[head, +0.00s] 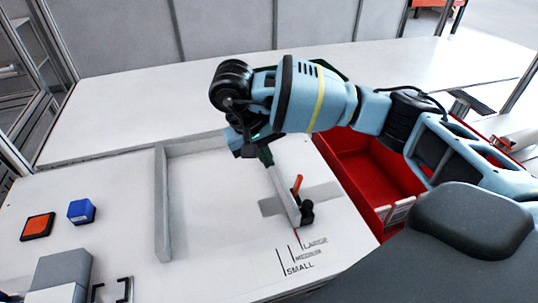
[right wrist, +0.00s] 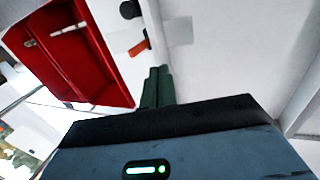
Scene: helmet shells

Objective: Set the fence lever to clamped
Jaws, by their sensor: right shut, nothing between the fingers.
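The fence lever (head: 297,184) is a small orange-red handle on the sliding grey fence (head: 283,189), beside a black knob (head: 307,212). The lever stands up from the fence's near end. In the right wrist view the lever (right wrist: 139,47) and the knob (right wrist: 130,9) lie beyond my fingertips. My right gripper (head: 266,156) is over the far part of the fence, away from the lever. Its dark green fingers (right wrist: 158,70) are closed together and empty. My left gripper is not in view.
A red bin (head: 365,165) stands right of the fence. A fixed grey frame (head: 162,205) lies left of it. Size marks (head: 300,257) reading SMALL, MEDIUM and LARGE are printed near the knob. A blue block (head: 81,211) and an orange pad (head: 37,226) lie at the left.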

